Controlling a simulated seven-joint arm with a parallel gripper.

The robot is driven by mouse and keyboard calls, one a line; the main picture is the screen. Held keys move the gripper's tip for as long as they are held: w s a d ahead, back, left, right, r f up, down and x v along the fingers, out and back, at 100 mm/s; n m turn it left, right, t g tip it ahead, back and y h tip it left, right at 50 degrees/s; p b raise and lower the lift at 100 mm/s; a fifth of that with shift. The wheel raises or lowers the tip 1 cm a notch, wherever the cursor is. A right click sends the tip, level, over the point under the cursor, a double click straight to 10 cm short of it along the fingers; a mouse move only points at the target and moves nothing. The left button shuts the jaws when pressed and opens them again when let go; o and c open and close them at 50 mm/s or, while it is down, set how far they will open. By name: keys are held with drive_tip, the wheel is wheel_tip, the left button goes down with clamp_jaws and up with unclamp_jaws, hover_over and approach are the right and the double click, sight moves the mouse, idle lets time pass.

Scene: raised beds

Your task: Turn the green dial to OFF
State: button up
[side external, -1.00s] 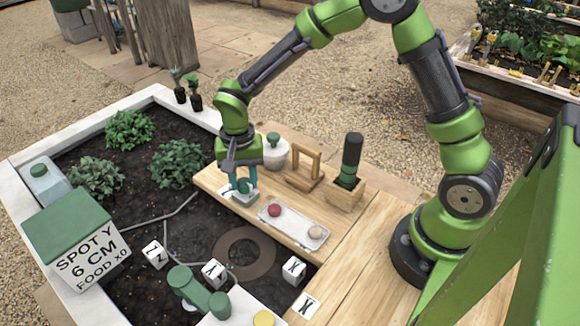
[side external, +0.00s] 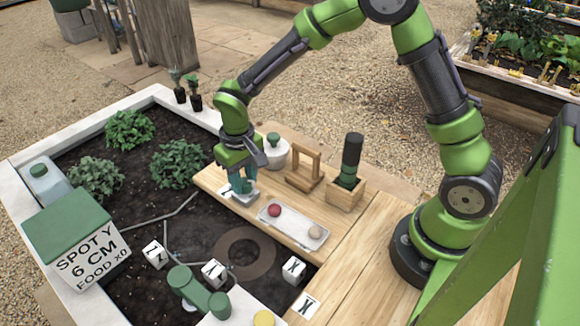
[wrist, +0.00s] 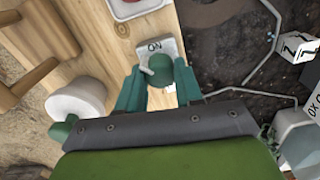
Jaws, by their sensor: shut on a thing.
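The green dial (wrist: 161,66) sits on a light grey base plate (wrist: 143,46) marked ON; the plate also shows in the side external view (side external: 246,198). A small pale pointer (wrist: 147,70) sticks out on the dial's left side in the wrist view, turned away from ON. No OFF mark is readable. My gripper (wrist: 160,74) points down with its teal fingers on both sides of the dial, shut on it. In the side external view my gripper (side external: 240,185) hides most of the dial.
A white tray (side external: 266,218) with a red and a pale ball lies close by. A white jar (side external: 276,156), a wooden frame (side external: 303,172) and a block holding a dark-handled tool (side external: 345,192) stand nearby. Dark soil (side external: 190,215) borders the board.

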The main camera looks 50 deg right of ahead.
sight(244, 181)
drive_tip(key=n, duration=0.5)
drive_tip(key=shift+n, duration=2.6)
drive_tip(key=o, duration=1)
drive_tip(key=shift+o, duration=0.2)
wheel_tip(244, 181, up, 17)
drive_tip(key=shift+f, duration=0.1)
